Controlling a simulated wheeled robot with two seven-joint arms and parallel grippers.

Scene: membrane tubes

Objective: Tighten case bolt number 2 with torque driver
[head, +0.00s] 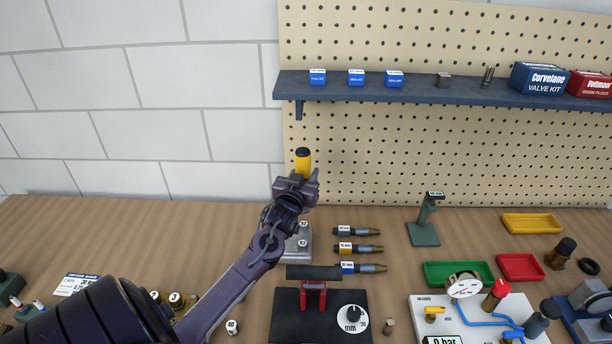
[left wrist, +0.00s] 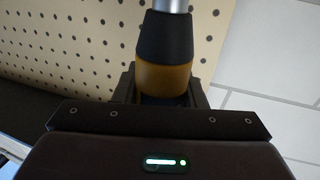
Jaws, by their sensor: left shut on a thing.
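My left gripper (head: 298,180) is in the middle of the head view, raised above the bench in front of the pegboard. It is shut on the torque driver (head: 303,161), which has a yellow handle with a black end pointing up. In the left wrist view the driver's black and amber handle (left wrist: 166,75) sits between the jaws, with a silver shaft running out of the top of the picture. A grey metal case (head: 302,240) stands on the bench below the gripper, with small numbered tags on it. My arm hides part of it, and I cannot make out the bolts.
Three labelled tools (head: 358,248) lie right of the case. A black fixture with red clamps and a dial (head: 352,314) stands in front. A green stand (head: 424,232), coloured trays (head: 532,223) and a gauge board (head: 480,320) fill the right. A shelf (head: 430,90) crosses the pegboard.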

